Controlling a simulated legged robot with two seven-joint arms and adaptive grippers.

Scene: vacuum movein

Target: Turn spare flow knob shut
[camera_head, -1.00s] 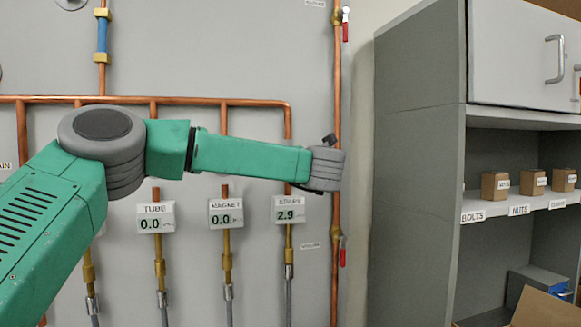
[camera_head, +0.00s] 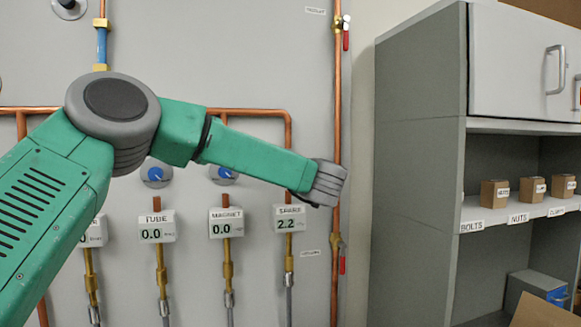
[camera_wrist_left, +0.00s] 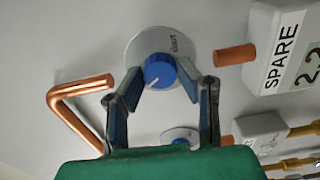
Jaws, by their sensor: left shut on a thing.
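The spare flow knob (camera_wrist_left: 159,71) is blue with a white pointer line and sits on a round white dial plate (camera_wrist_left: 143,47) on the wall. In the left wrist view my left gripper (camera_wrist_left: 161,79) has one finger on each side of the knob and is shut on it. In the head view the arm hides this knob and the fingers. The SPARE display (camera_head: 289,219) below reads 2.2; it also shows in the left wrist view (camera_wrist_left: 283,48). My right gripper is not in view.
Blue TUBE (camera_head: 155,174) and MAGNET (camera_head: 223,174) knobs sit to the left, above displays reading 0.0. A copper pipe (camera_head: 337,110) with red-handled valves runs vertically close to my wrist. A grey cabinet (camera_head: 420,180) with small boxes stands at the right.

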